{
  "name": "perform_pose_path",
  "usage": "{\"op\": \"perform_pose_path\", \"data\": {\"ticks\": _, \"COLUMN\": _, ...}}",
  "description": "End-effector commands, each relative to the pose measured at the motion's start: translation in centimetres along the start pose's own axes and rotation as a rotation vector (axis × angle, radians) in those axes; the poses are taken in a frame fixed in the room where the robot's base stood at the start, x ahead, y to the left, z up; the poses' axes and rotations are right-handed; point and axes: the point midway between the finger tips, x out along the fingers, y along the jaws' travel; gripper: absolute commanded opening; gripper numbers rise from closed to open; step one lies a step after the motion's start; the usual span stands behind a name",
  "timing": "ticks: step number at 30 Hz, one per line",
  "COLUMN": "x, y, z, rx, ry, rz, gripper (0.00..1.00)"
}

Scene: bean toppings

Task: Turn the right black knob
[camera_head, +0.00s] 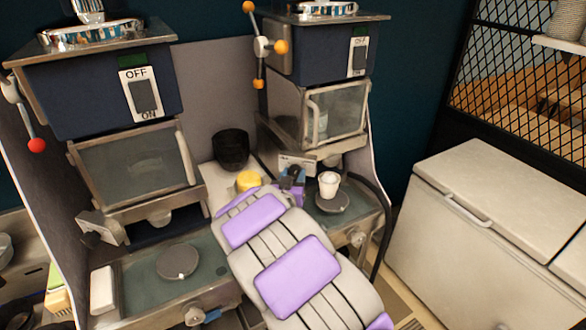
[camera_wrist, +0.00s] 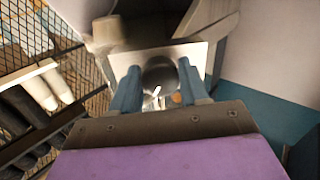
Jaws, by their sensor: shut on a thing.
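The right black knob (camera_wrist: 160,75) sits on a light metal plate (camera_wrist: 205,57) and shows between the two blue fingers of my gripper (camera_wrist: 158,92) in the wrist view. The fingers are closed around its sides. In the head view my gripper (camera_head: 292,181) is at the front of the right machine (camera_head: 318,115), at its left lower side. The knob is mostly hidden there by my gripper, and its rotation angle is hard to tell.
A white cup (camera_head: 329,181) stands on a round dark plate (camera_head: 333,202) just right of my gripper. A black container (camera_head: 231,150) and a yellow object (camera_head: 248,180) are to its left. The left machine (camera_head: 140,170) and a white chest (camera_head: 490,220) flank my arm.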

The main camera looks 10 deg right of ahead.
Motion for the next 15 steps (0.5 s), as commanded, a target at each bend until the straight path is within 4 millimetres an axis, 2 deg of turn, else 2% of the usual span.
{"op": "perform_pose_path", "data": {"ticks": 1, "x": -0.02, "y": -0.08, "z": -0.75, "rx": -0.043, "ry": -0.002, "rz": -0.003, "gripper": 0.14}}
{"op": "perform_pose_path", "data": {"ticks": 3, "x": -0.01, "y": -0.07, "z": -0.88, "rx": -0.106, "ry": -0.003, "rz": -0.002, "gripper": 0.14}}
{"op": "perform_pose_path", "data": {"ticks": 15, "x": -0.01, "y": -0.11, "z": -0.75, "rx": -0.486, "ry": -0.022, "rz": 0.000, "gripper": 0.15}}
